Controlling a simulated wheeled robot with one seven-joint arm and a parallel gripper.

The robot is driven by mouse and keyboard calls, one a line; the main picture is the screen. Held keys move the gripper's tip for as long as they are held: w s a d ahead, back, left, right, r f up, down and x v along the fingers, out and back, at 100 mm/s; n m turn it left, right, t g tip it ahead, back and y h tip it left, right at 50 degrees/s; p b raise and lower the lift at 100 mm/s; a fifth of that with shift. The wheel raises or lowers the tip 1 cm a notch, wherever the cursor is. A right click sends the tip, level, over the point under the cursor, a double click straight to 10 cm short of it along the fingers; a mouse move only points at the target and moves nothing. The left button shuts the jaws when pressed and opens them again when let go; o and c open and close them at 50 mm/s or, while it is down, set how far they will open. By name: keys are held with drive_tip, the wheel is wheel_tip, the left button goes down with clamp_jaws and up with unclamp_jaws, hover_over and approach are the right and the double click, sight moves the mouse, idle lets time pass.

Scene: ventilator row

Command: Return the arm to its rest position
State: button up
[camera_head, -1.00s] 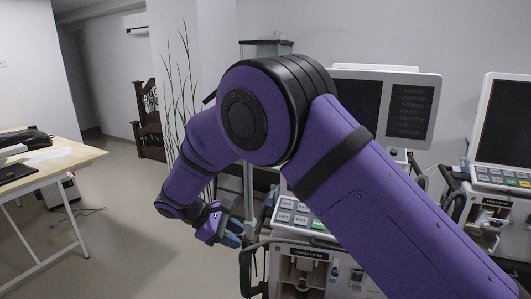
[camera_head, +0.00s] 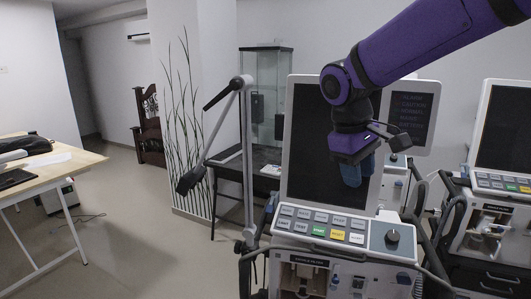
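My purple arm reaches in from the upper right. My gripper (camera_head: 355,170) hangs pointing down in front of the dark screen of the nearest ventilator (camera_head: 300,165). Its blue fingers seem to be close together, but I cannot tell whether they are open or shut. I see nothing held between them. The gripper is above the ventilator's sloped button panel (camera_head: 318,229), apart from it.
A grey jointed support arm (camera_head: 222,128) stands left of the ventilator. Another ventilator (camera_head: 503,130) is at the right. A glass cabinet (camera_head: 267,85) and dark table are behind. A wooden table (camera_head: 60,172) is at the far left. Floor between is clear.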

drive_tip(key=s+d+r+m+t+y, duration=0.1)
drive_tip(key=s+d+m+t, duration=0.1)
drive_tip(key=s+d, duration=0.4)
drive_tip(key=s+d+r+m+t+y, duration=0.1)
drive_tip(key=s+d+m+t, duration=0.2)
drive_tip(key=s, duration=1)
drive_tip(key=d+m, duration=0.2)
drive_tip(key=d, duration=0.1)
drive_tip(key=shift+s+r+y, duration=0.3)
drive_tip(key=shift+y, duration=0.1)
drive_tip(key=shift+a, duration=0.1)
